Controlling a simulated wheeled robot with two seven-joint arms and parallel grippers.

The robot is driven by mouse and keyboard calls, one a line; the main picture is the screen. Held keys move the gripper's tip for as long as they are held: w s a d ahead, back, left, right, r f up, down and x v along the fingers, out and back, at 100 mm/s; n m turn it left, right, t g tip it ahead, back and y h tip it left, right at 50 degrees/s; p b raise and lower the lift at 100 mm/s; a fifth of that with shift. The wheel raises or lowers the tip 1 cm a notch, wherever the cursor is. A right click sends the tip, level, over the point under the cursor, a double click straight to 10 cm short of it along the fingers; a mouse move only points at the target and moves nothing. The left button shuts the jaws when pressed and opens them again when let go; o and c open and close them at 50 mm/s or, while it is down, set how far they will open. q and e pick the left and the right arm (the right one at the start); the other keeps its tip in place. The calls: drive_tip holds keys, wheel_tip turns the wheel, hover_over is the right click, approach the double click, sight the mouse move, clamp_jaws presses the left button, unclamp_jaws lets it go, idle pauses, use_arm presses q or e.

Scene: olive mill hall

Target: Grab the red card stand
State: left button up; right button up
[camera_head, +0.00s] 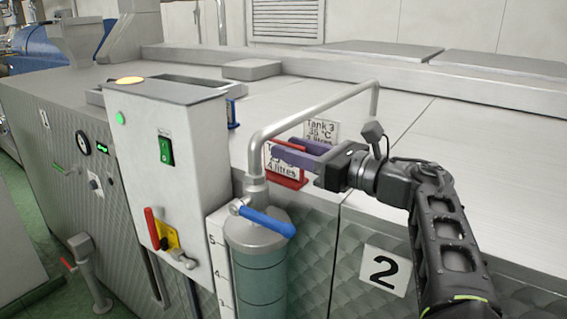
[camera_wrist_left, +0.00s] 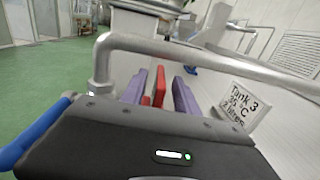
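The red card stand (camera_head: 291,182) stands on the steel top near its front edge, behind the bent pipe. Its white card reads "4 litres" on the bottom line; the gripper hides part of the card. My left gripper (camera_head: 284,150) has purple fingers reaching over the stand from the right. In the left wrist view, the red stand (camera_wrist_left: 158,88) shows between the two fingers (camera_wrist_left: 163,88), closer to the left one, with a gap at the right one. The fingers look open around it. My right gripper is not in view.
A "Tank 3" card (camera_head: 322,131) stands just behind the gripper. A bent steel pipe (camera_head: 312,112) arches close by, above a cylinder with a blue lever (camera_head: 267,221). A blue stand (camera_head: 232,114) is farther left, by the grey control box (camera_head: 172,150). The top at right is clear.

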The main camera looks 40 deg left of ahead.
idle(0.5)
use_arm(q)
clamp_jaws()
idle(0.5)
